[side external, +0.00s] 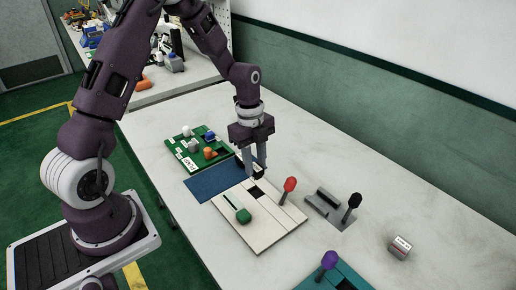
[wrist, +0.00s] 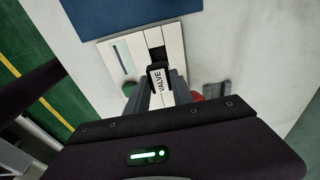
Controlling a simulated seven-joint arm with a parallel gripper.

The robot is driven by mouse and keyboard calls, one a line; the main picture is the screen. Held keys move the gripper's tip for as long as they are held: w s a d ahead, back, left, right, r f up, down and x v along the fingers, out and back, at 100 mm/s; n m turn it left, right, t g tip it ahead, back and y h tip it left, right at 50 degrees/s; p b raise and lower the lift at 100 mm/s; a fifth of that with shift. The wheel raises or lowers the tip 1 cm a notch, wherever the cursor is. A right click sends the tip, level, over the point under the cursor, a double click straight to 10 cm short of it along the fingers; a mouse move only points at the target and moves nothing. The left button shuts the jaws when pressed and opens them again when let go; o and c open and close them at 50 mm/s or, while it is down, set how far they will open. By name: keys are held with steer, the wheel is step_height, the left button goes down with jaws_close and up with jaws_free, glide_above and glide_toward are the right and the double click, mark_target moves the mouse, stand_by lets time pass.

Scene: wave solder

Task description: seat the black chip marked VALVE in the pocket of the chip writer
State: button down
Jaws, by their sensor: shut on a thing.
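The black chip (wrist: 159,79), with a white label reading VALVE, is held between the fingers of my gripper (wrist: 158,93) in the wrist view. The chip writer (side external: 262,228) is a pale slatted plate with a green knob and a red-headed lever. Its dark pocket (side external: 256,191) is a slot near its far side, and also shows in the wrist view (wrist: 157,54) just beyond the chip. In the side view my gripper (side external: 253,177) points down close to the pocket, apparently above the plate. The chip is hardly distinguishable there, and its lower end is hidden in the wrist view.
A blue mat (side external: 215,182) lies beside the writer, with a green board (side external: 180,152) of several small parts behind it. A grey fixture (side external: 322,209) with a black-headed lever, a small labelled box (side external: 399,248) and a teal plate (side external: 350,274) with a purple-headed lever stand to the right.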

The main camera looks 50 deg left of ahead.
steer(key=shift+f, duration=0.4)
steer(key=shift+f, duration=2.8)
steer(key=shift+f, duration=0.75)
steer(key=c, duration=1)
jaws_free()
steer(key=shift+c, duration=0.2)
steer(key=shift+r, duration=0.1)
steer(key=r, duration=0.7)
steer(key=shift+a, duration=0.4)
